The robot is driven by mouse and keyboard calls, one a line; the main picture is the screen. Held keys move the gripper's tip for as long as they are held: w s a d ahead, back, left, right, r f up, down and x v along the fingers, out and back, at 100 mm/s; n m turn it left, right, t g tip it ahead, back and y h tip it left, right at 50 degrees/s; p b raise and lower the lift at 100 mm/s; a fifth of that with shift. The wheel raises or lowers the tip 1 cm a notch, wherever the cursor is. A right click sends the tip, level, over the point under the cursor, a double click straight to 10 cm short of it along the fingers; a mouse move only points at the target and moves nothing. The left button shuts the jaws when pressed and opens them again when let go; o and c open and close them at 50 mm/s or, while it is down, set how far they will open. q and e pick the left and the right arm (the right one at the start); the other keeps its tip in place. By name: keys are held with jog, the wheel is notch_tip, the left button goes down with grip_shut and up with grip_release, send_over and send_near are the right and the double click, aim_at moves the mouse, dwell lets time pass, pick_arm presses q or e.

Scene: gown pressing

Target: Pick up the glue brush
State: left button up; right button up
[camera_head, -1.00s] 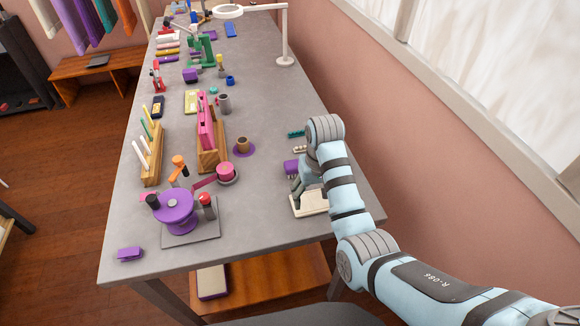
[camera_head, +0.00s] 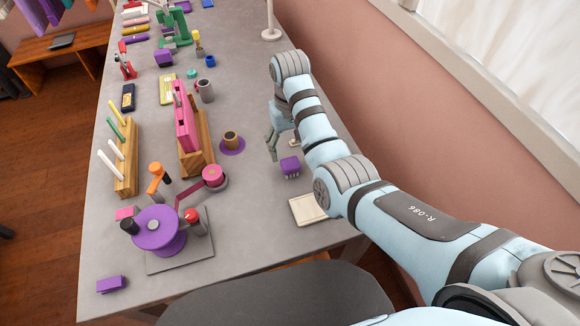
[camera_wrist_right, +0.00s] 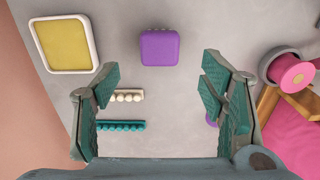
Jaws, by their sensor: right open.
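I cannot pick out a glue brush for certain in either view. A small yellow-topped upright item (camera_head: 197,40) stands at the back of the table, too small to identify. A grey cup (camera_head: 205,90) and a brown cup (camera_head: 231,138) on a purple disc stand left of my right arm. My right gripper (camera_head: 273,147) is over the table, just beyond a purple block (camera_head: 290,166). In the right wrist view my right gripper (camera_wrist_right: 160,85) is open and empty, its fingers spread above a white beaded strip (camera_wrist_right: 128,96) and a teal beaded strip (camera_wrist_right: 120,126). My left gripper is out of view.
A white-rimmed tray (camera_head: 294,212) lies near the table's front right. A wooden rack (camera_head: 202,150) holds pink boards; another wooden holder (camera_head: 126,185) has upright sticks. A purple spool device (camera_head: 158,230) stands front left. The wall is close on the right.

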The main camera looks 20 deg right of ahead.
aim_at(290, 163)
jog(key=f, duration=0.3)
jog(key=shift+s+a+f, duration=0.15)
jog(key=shift+s+f, duration=0.2)
jog(key=f, duration=0.5)
jog(key=shift+w+d+b, duration=0.2)
jog(key=shift+w+b, duration=0.15)
jog(key=shift+r, duration=0.15)
jog(key=shift+s+r, duration=0.15)
jog(key=shift+s, duration=0.05)
jog(key=c, duration=1.3)
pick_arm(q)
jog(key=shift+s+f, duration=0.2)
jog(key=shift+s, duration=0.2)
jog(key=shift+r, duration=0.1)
